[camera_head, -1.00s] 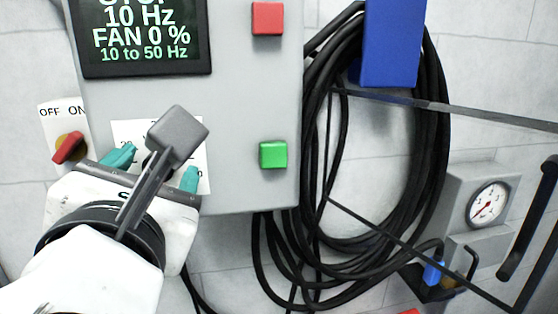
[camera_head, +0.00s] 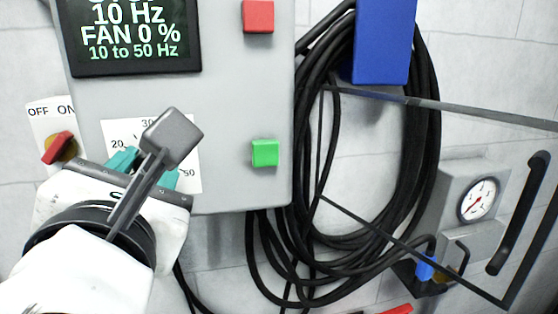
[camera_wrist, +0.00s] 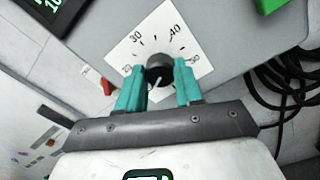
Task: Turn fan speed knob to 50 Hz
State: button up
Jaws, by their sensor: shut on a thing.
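The black fan speed knob (camera_wrist: 160,66) sits on a white dial plate (camera_wrist: 150,45) with 20, 30, 40 and 50 around it. A pale line on the knob points to the lower side in the wrist view. My gripper (camera_wrist: 159,74) is shut on the knob, with one teal finger on each side. In the head view my gripper (camera_head: 147,169) is at the dial plate (camera_head: 188,155), and my wrist hides the knob. The display (camera_head: 133,35) reads 10 Hz, FAN 0 %, 10 to 50 Hz.
A red button (camera_head: 258,16) and a green button (camera_head: 265,152) are on the grey panel right of the dial. A red OFF/ON switch (camera_head: 57,148) is at left. Coiled black cable (camera_head: 425,150), a blue holder (camera_head: 384,40) and a gauge (camera_head: 479,199) are at right.

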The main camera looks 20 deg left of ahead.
jog(key=n+b, duration=0.2)
jog(key=n, duration=0.6)
jog(key=n+b, duration=0.3)
jog(key=n, duration=0.5)
jog(key=n+b, duration=0.3)
jog(key=n, duration=0.5)
jog(key=shift+a+f+n, duration=0.1)
jog(key=shift+f+n, duration=0.2)
dwell(2.0)
jog(key=shift+b, duration=0.3)
jog(key=o, duration=1)
jog(key=shift+r, duration=0.2)
